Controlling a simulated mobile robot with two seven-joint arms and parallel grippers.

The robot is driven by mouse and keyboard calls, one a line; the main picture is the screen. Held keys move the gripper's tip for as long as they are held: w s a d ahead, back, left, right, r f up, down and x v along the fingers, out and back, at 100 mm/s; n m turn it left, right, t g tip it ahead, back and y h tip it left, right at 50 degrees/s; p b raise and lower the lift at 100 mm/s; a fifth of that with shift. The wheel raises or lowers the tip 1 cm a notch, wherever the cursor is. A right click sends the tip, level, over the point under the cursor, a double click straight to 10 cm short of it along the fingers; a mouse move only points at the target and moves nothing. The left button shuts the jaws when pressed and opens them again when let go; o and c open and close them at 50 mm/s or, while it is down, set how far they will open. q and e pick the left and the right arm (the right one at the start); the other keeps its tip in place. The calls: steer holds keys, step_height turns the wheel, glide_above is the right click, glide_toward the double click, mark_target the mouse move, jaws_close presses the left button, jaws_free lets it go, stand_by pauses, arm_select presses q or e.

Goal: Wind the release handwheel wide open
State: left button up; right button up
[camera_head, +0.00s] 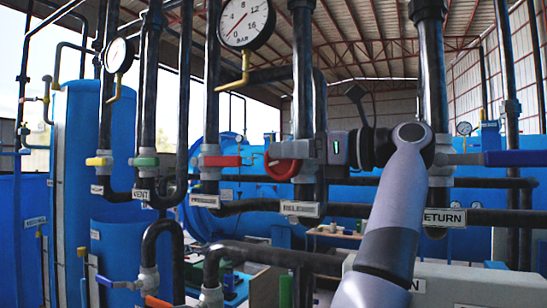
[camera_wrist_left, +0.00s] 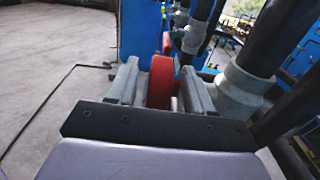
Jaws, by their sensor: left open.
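The red release handwheel (camera_head: 281,174) sits on the dark vertical pipe above the RELEASE label (camera_head: 300,209). My left gripper (camera_head: 312,148) reaches it from the right, its arm coming up from the lower right of the head view. In the left wrist view the red wheel (camera_wrist_left: 160,82) stands edge-on between the two grey fingers of the open left gripper (camera_wrist_left: 159,70). The fingers straddle the rim. I cannot tell whether either finger touches it. My right gripper is in neither view.
A large pressure gauge (camera_head: 246,22) hangs above left of the wheel. Red (camera_head: 222,161), green (camera_head: 144,162) and yellow (camera_head: 97,161) lever handles sit on pipes to the left, a blue lever (camera_head: 515,158) to the right. Vertical pipes crowd the wheel. Open floor (camera_wrist_left: 50,75) shows left in the wrist view.

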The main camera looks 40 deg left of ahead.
mark_target(273, 177)
arm_select(q)
steer(key=shift+x, duration=1.9)
steer(key=shift+w, duration=0.1)
jaws_close()
